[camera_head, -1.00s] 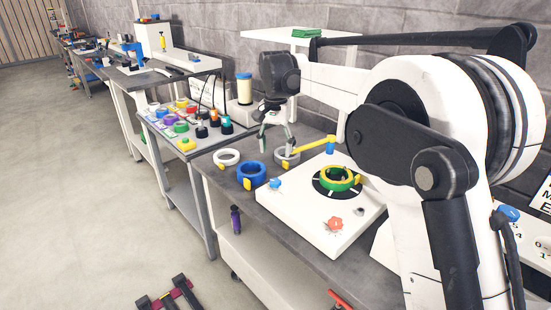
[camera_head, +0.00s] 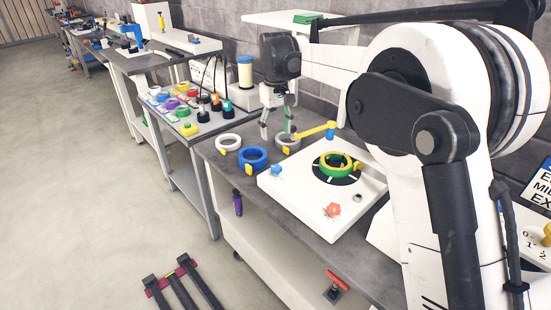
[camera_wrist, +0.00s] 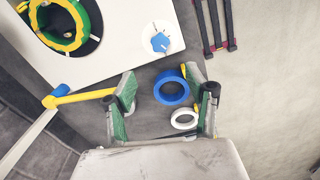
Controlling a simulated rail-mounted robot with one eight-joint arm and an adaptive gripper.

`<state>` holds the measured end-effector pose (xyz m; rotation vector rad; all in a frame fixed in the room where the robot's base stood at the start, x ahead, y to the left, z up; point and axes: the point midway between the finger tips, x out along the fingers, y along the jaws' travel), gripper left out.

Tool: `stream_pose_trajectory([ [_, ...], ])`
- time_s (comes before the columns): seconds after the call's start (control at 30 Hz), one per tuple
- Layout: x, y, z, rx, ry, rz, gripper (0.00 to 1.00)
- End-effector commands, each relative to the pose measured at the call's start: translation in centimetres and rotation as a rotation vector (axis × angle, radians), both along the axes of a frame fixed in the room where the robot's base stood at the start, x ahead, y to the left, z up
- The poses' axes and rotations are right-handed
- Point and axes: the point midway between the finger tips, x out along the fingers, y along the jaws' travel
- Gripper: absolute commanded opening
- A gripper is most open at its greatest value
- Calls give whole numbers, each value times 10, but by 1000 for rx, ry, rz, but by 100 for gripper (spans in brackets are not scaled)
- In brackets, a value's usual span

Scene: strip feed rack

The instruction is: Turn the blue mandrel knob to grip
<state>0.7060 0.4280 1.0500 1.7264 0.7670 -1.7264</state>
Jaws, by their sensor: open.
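The blue mandrel knob (camera_head: 276,169) sits on the left corner of the white feed plate (camera_head: 300,193). It also shows in the wrist view (camera_wrist: 160,42), past the fingertips and clear of them. My gripper (camera_head: 277,130) is open and empty above the bench's back part, behind the knob, near a grey ring (camera_head: 288,143). In the wrist view its spread green-padded fingers (camera_wrist: 162,90) frame a blue ring (camera_wrist: 171,87) and a white ring (camera_wrist: 184,118). A green and yellow coil (camera_head: 336,166) sits on the plate's black disc.
A yellow arm with a blue post (camera_head: 318,131) stands behind the plate, close to my gripper. A red knob (camera_head: 333,209) is at the plate's front. The white ring (camera_head: 228,142) and blue ring (camera_head: 253,157) lie left of the plate. A side table (camera_head: 190,120) holds several coloured pieces.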

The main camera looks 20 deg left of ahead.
Motion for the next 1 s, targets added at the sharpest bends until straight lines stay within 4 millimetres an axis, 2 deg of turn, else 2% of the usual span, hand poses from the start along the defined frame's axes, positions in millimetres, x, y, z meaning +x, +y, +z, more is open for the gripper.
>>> stream_pose_trajectory([
  [0.13, 0, 0, 4, 0, 0, 155, 50],
  [0.37, 0, 0, -6, 0, 0, 212, 50],
  [1.0, 0, 0, -114, 0, 0, 209, 50],
])
